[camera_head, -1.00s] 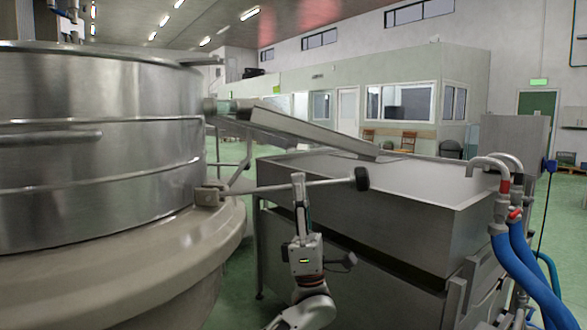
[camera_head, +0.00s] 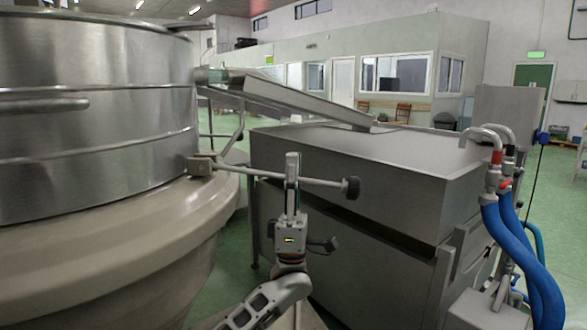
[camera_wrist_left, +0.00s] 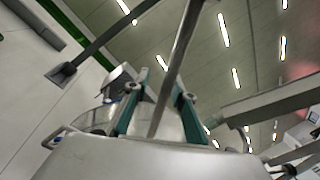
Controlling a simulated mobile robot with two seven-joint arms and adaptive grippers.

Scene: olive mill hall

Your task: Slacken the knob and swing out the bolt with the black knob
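The bolt is a thin metal rod (camera_head: 324,182) reaching right from a bracket (camera_head: 200,166) on the steel vat. It ends in a black knob (camera_head: 351,187) and slopes slightly down to the right. My left gripper (camera_head: 292,163) points up at the rod's middle, its fingers crossing the rod's line left of the knob. In the left wrist view, the fingers (camera_wrist_left: 160,92) stand apart with a rod (camera_wrist_left: 180,45) running between them and space on both sides. Whether they touch it cannot be told. My right gripper is not in view.
The big steel vat (camera_head: 95,110) with its wide beige rim (camera_head: 110,225) fills the left. A steel hopper (camera_head: 350,165) stands just behind the bolt. A sloping chute (camera_head: 300,102) passes above. Blue hoses (camera_head: 522,265) hang at the right.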

